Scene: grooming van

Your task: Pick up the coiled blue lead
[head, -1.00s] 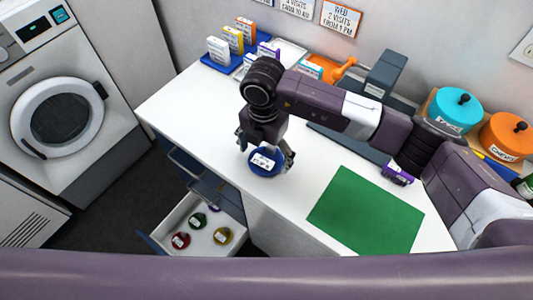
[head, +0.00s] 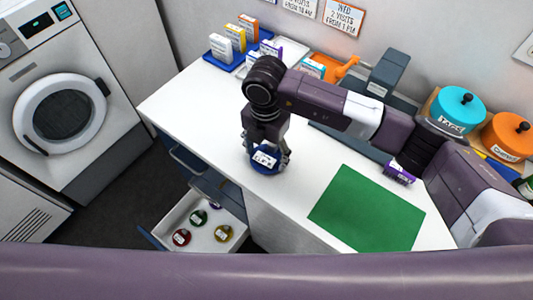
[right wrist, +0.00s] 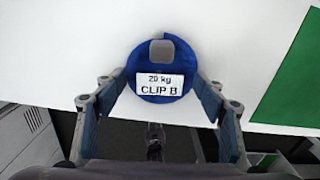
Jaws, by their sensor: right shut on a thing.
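The coiled blue lead (head: 265,160) is a round blue coil with a white label, at the front edge of the white counter. In the right wrist view the coil (right wrist: 178,52) shows its label reading "20 kg CLIP B". My right gripper (head: 267,163) is over the coil with a finger on either side of it. In the right wrist view the fingers of my right gripper (right wrist: 165,98) are shut on the coil's two sides. I cannot tell whether the coil still touches the counter. My left gripper is not in view.
An open drawer (head: 170,222) below the counter holds several coloured round items. A green mat (head: 367,208) lies to the right. Small boxes on a blue tray (head: 212,58), a grey scale-like device (head: 388,72) and teal (head: 457,106) and orange canisters (head: 506,134) stand along the back.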

